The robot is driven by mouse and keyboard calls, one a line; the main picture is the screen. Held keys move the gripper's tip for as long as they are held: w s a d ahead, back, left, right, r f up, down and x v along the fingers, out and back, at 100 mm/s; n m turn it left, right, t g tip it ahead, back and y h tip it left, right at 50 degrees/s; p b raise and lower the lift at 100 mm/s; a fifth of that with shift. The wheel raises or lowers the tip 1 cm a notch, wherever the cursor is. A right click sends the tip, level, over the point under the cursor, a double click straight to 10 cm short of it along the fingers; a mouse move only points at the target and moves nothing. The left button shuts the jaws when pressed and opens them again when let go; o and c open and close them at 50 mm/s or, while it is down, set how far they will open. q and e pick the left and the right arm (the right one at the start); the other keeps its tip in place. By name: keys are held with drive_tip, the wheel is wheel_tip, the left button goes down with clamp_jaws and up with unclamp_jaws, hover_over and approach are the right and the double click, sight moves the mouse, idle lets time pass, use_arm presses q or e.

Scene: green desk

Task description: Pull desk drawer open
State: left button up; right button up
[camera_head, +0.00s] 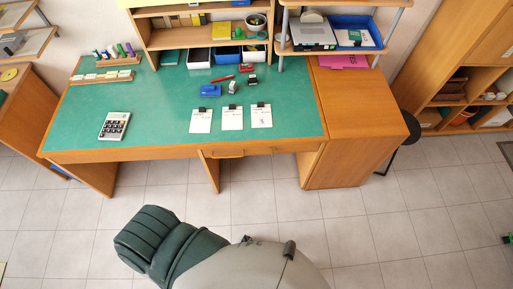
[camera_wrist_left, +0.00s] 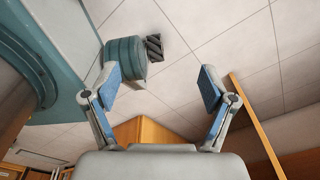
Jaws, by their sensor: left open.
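The desk (camera_head: 155,115) has a green top and a wooden frame. A drawer front (camera_head: 255,149) sits under its front edge, right of the middle support, and looks flush with the frame. A small handle seems to show on it, but it is too small to be sure. My left gripper (camera_wrist_left: 160,84) shows only in the left wrist view, with its two blue-padded fingers wide apart and nothing between them. Tiled floor shows beyond the fingers. Neither gripper shows in the head view, so I cannot tell how far the left one is from the drawer.
A calculator (camera_head: 115,125), white note sheets (camera_head: 232,118) and a blue item (camera_head: 210,90) lie on the desk. A wooden cabinet (camera_head: 345,160) closes its right end, beside a dark stool (camera_head: 402,132). The tiled floor (camera_head: 270,205) before the desk is clear. Wooden edges (camera_wrist_left: 257,130) border the wrist view.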

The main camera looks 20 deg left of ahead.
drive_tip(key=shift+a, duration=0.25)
